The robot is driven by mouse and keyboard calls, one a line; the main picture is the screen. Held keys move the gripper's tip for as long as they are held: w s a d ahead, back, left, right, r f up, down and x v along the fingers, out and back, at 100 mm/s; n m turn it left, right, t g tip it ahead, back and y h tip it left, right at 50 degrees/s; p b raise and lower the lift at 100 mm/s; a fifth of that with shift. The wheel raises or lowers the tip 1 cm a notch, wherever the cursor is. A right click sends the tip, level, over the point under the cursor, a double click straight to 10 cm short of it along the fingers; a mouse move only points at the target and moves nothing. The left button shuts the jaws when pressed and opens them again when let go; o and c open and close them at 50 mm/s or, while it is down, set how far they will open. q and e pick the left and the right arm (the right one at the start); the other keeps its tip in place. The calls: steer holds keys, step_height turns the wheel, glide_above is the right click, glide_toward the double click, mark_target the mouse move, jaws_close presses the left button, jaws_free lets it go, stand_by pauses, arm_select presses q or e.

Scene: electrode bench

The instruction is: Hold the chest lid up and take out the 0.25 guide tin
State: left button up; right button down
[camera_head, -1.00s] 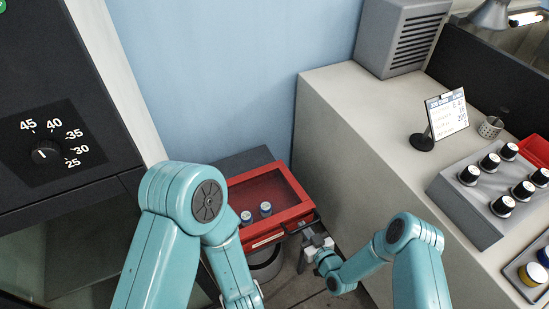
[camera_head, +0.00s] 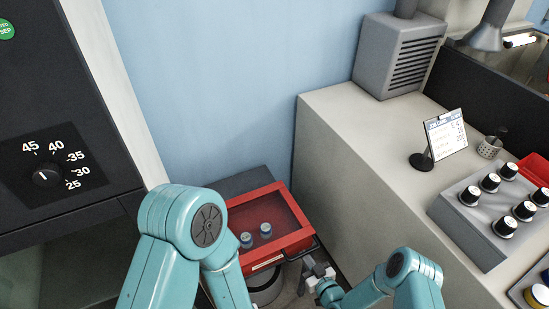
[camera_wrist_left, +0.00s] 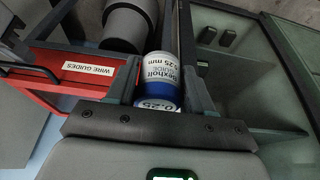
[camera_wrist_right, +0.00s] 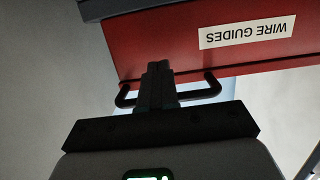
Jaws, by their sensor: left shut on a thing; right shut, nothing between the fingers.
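The 0.25 guide tin (camera_wrist_left: 158,85) is white and blue, marked 0.25 on its end. My left gripper (camera_wrist_left: 157,70) is shut on it, in front of the chest; its fingers are out of the head view. The red chest (camera_head: 300,243) stands low by the wall. Its red-framed lid (camera_head: 283,212) has a see-through panel and looks down; two tins (camera_head: 265,230) show under it. My right gripper (camera_head: 314,268) is shut and empty at the chest's front. In the right wrist view its fingers (camera_wrist_right: 158,75) cross the black handle (camera_wrist_right: 205,92); I cannot tell whether they touch it.
A pale bench (camera_head: 335,125) stands to the right, with a grey knob-topped block (camera_head: 470,230), a small sign (camera_head: 446,133) and a vented box (camera_head: 395,60). A dark cabinet with a dial (camera_head: 46,177) is on the left. A grey round bin (camera_head: 268,290) stands below the chest.

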steer(key=f+v, duration=0.1)
steer(key=v, duration=0.7)
steer(key=shift+f, duration=0.25)
steer(key=shift+s+a, duration=0.1)
